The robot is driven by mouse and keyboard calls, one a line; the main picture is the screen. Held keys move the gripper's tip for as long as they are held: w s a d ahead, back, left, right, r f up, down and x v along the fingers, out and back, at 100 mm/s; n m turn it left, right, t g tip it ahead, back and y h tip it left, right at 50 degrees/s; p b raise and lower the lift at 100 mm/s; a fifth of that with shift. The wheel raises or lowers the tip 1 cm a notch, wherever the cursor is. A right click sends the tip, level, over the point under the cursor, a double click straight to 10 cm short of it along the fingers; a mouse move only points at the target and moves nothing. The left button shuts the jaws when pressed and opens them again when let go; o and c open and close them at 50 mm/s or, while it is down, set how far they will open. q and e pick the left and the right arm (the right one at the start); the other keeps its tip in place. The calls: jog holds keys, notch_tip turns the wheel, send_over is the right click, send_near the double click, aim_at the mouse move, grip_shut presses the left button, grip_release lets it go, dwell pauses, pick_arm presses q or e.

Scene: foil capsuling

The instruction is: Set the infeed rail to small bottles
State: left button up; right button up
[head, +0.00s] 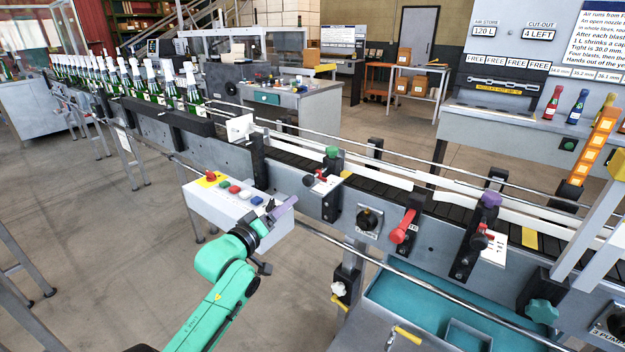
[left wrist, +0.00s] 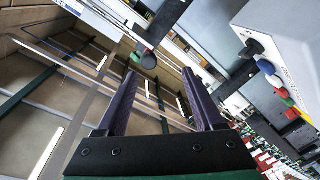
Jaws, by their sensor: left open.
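The infeed rail is a long white guide strip (head: 290,148) along the conveyor, with metal rods beside it. On the conveyor's near side, a green knob (head: 332,152) and a purple knob (head: 491,199) top black brackets with small marked plates (head: 325,184). A red lever (head: 403,228) sits between them. Small green bottles (head: 146,84) stand in a row at the far left. My left gripper (head: 284,208) is open and empty, in front of the button box and below-left of the green knob. Its purple fingers stand apart in the left wrist view (left wrist: 161,75). My right gripper is out of view.
A white button box (head: 225,203) with coloured buttons juts from the conveyor close to my left gripper. A black rotary knob (head: 369,220) is on the conveyor side. A teal tray (head: 420,312) and a metal rod lie at the front.

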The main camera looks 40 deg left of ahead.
aim_at(313, 177)
pick_arm(q)
jog(key=w, duration=0.4)
jog(key=w+a+r+p, duration=0.1)
jog(key=w, duration=0.4)
jog(key=w+r+p, duration=0.1)
jog(key=w, duration=0.4)
jog(key=shift+w+a, duration=0.15)
jog(key=shift+w, duration=0.1)
jog(key=shift+c, duration=0.3)
jog(key=c, duration=1)
grip_shut()
jog(key=shift+s, duration=0.1)
